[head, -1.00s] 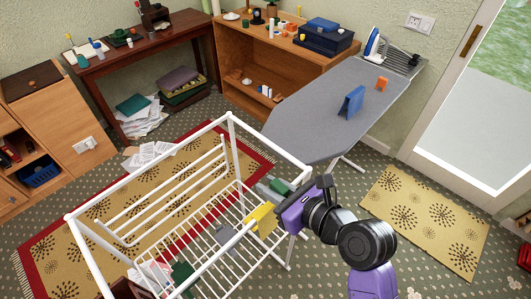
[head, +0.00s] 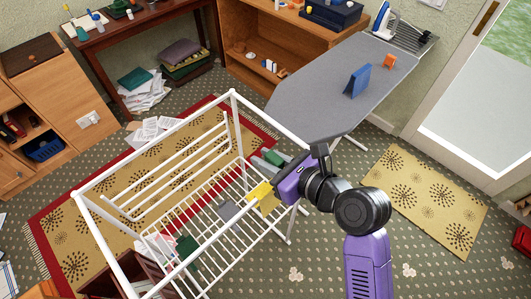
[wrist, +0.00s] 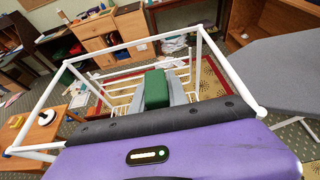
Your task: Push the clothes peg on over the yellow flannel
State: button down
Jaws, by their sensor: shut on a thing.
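My gripper (head: 270,161) is shut on the green clothes peg (head: 274,157), near the right end of the white drying rack (head: 187,120). In the wrist view the peg (wrist: 157,88) shows as a green block between my grey fingers (wrist: 158,96). The yellow flannel (head: 262,196) hangs on the rack's near top rail, just below and left of my purple gripper body in the head view. The peg looks apart from the flannel; their exact heights are hard to judge. My gripper hides part of the rail, and the flannel cannot be made out in the wrist view.
A grey cloth (head: 229,210) and a dark green one (head: 187,246) are at the rack farther left. The ironing board (head: 320,90) stands behind and right, carrying a blue item (head: 358,81) and an iron (head: 382,20). Patterned floor is open at the right.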

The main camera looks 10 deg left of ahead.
jog(key=shift+f+b, duration=0.6)
jog(key=shift+f, duration=1.55)
jog(key=shift+f+p, duration=0.15)
jog(key=shift+p, duration=0.85)
jog(key=shift+f+p, duration=0.65)
jog(key=shift+f, duration=0.65)
dwell(2.9)
jog(key=c, duration=1.2)
grip_release()
